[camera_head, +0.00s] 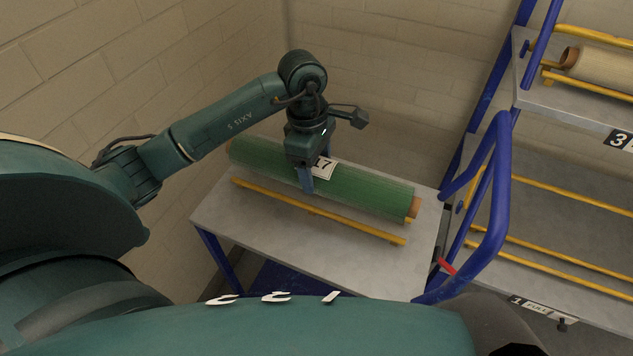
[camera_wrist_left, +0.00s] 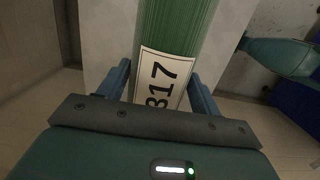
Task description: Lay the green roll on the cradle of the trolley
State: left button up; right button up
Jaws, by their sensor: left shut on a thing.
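The green roll (camera_head: 365,188) has brown core ends and a white label whose number ends in 17. It lies lengthwise over the back part of the grey trolley top (camera_head: 290,243), behind a yellow cradle rail (camera_head: 318,214). My right gripper is not in view.
A blue tubular handle (camera_head: 497,205) rises at the trolley's right end. A blue rack with shelves and yellow rails stands at the right, with a beige roll (camera_head: 600,68) on its upper shelf. Block walls (camera_head: 130,70) close off the left and back.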

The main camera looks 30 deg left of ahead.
aim_at(316, 180)
pick_arm(q)
notch_tip(316, 180, down, 4)
jog(key=shift+f, duration=0.1)
dwell(0.4)
jog(key=shift+f, duration=0.2)
jog(key=o, duration=1.4)
jog(key=shift+o, duration=0.2)
